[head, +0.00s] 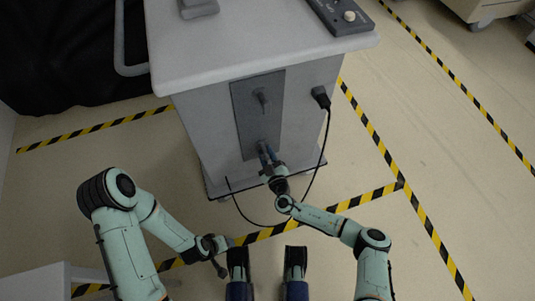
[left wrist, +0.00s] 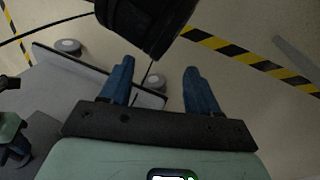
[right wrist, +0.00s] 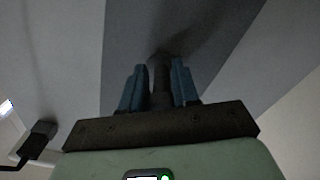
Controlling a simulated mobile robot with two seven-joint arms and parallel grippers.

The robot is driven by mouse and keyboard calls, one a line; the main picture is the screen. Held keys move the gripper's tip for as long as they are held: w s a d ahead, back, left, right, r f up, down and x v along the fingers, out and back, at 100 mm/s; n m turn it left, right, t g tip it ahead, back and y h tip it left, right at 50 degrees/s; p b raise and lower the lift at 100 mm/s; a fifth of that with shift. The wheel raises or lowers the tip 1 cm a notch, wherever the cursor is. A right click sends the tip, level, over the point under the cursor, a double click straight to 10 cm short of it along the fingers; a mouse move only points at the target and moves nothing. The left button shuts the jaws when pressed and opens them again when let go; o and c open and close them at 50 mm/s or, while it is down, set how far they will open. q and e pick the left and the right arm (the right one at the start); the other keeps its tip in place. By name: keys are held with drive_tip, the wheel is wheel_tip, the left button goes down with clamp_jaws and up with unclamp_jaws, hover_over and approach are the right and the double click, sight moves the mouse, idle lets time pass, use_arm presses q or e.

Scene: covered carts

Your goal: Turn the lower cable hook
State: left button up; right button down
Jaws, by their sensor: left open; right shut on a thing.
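The grey cart (head: 215,135) has a dark grey panel (head: 245,118) on its side. The upper cable hook (head: 262,99) sticks out of the panel. My right gripper (head: 266,150) is at the lower part of the panel, shut on the lower cable hook, which it mostly covers in the head view. In the right wrist view the lower cable hook (right wrist: 161,76) stands between the blue fingers (right wrist: 158,88). My left gripper (left wrist: 160,88) is open and empty, low over the floor in front of the cart, away from the hooks.
A black plug (head: 320,97) sits on the cart's side right of the panel, and its cable (head: 322,150) loops down to the floor. Yellow-black tape (head: 365,197) marks the floor. A pale surface (head: 35,284) stands at lower left.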

use_arm(q)
drive_tip(key=shift+w+a+f+t+b, duration=0.2)
drive_tip(key=shift+w+a+f+b, duration=0.15)
drive_tip(key=shift+w, duration=0.25)
drive_tip(key=shift+w+a+f+t+b, duration=0.25)
drive_tip(key=shift+w+f+b, duration=0.15)
drive_tip(key=shift+w, duration=0.2)
use_arm(e)
drive_tip(key=m, duration=0.5)
drive_tip(key=shift+s+a+f+m, duration=0.1)
drive_tip(key=shift+s+a+m, duration=0.05)
drive_tip(key=shift+a+m, duration=0.2)
use_arm(q)
drive_tip(key=shift+f, duration=0.1)
use_arm(e)
drive_tip(key=c, duration=0.9)
unclamp_jaws()
use_arm(q)
drive_tip(key=shift+g, duration=0.65)
drive_tip(key=s+r+p, duration=0.1)
drive_tip(key=s+d+r+p, duration=0.1)
drive_tip(key=s+d+r, duration=0.1)
drive_tip(key=s, duration=0.1)
drive_tip(key=shift+s+p, duration=0.1)
drive_tip(key=shift+p, duration=0.3)
use_arm(e)
drive_tip(key=v, duration=1.3)
drive_tip(key=shift+s+d, duration=0.1)
drive_tip(key=shift+s, duration=0.1)
